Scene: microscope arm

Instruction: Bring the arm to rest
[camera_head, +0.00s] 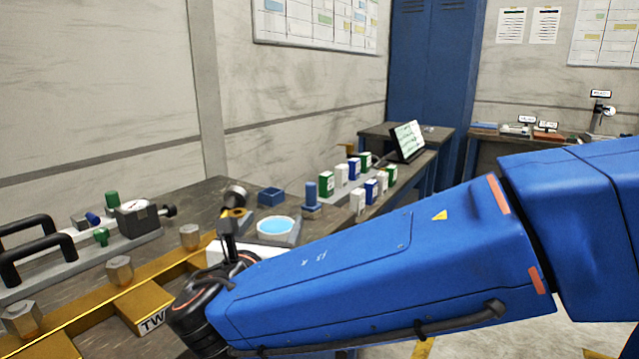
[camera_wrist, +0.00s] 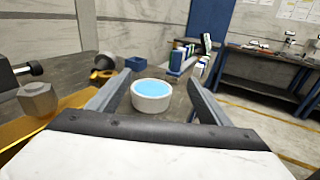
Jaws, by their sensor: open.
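My blue arm reaches across the head view from the right toward the bench at lower left. My gripper (camera_wrist: 160,88) shows in the wrist view with its two dark fingers spread apart. It is open and nothing is held between the fingers. Beyond the fingertips, between them in the picture, stands a round white dish with a blue top (camera_wrist: 152,93); the same dish (camera_head: 275,228) shows in the head view just past my wrist. In the head view the fingers are mostly hidden behind my arm and wrist.
A yellow-brown bar with hex bolts (camera_head: 120,270) and a grey fixture with black handles (camera_head: 85,262) lie at left. A blue bin (camera_head: 271,196), small bottles (camera_head: 358,201) and a tablet (camera_head: 408,141) stand along the bench. Open floor (camera_wrist: 262,120) shows at right.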

